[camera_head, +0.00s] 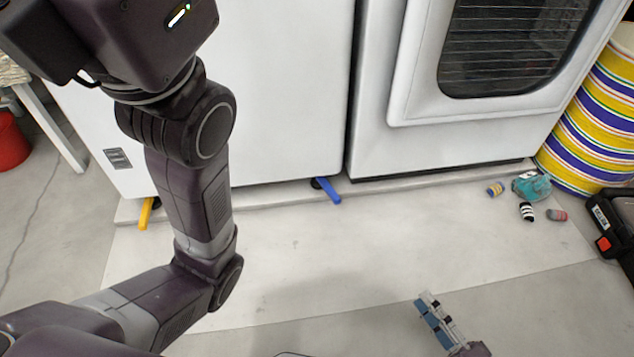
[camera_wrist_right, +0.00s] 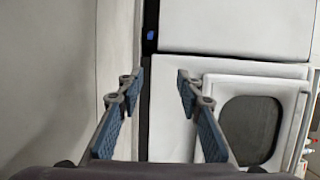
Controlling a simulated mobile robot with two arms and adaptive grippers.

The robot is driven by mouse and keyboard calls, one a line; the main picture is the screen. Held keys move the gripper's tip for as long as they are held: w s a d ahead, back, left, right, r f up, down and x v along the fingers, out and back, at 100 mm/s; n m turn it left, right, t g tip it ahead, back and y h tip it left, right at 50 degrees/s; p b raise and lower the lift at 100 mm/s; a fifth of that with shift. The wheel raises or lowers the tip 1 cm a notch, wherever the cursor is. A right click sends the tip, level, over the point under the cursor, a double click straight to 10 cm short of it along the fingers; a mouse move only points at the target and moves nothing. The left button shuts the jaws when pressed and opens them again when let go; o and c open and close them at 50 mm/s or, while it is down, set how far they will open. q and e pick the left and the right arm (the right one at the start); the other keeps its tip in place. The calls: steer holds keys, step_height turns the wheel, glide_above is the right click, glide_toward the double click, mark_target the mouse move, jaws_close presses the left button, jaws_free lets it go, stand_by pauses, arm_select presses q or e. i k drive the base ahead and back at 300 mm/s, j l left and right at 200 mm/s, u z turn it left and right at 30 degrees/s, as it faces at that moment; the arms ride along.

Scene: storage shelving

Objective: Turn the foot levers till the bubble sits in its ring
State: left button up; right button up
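A white appliance (camera_head: 290,90) stands on a low plinth, with a yellow foot lever (camera_head: 146,213) at its lower left and a blue foot lever (camera_head: 328,189) at its lower right. Both levers stick out at the front. No bubble or ring can be made out. My right gripper (camera_head: 437,318) is low at the bottom of the head view, well apart from the levers. In the right wrist view its fingers (camera_wrist_right: 156,88) are spread with nothing between them. My left arm crosses in front of the appliance; its fingers are out of view.
A second white appliance with a dark window (camera_head: 515,45) stands to the right. Small cans and a teal item (camera_head: 530,186) lie on the floor by a striped drum (camera_head: 590,120). A black case (camera_head: 615,225) sits at the right edge. The floor before the blue lever is clear.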

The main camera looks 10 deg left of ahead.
mark_target(319, 182)
steer(key=i+j, duration=0.85)
steer(key=j, duration=0.25)
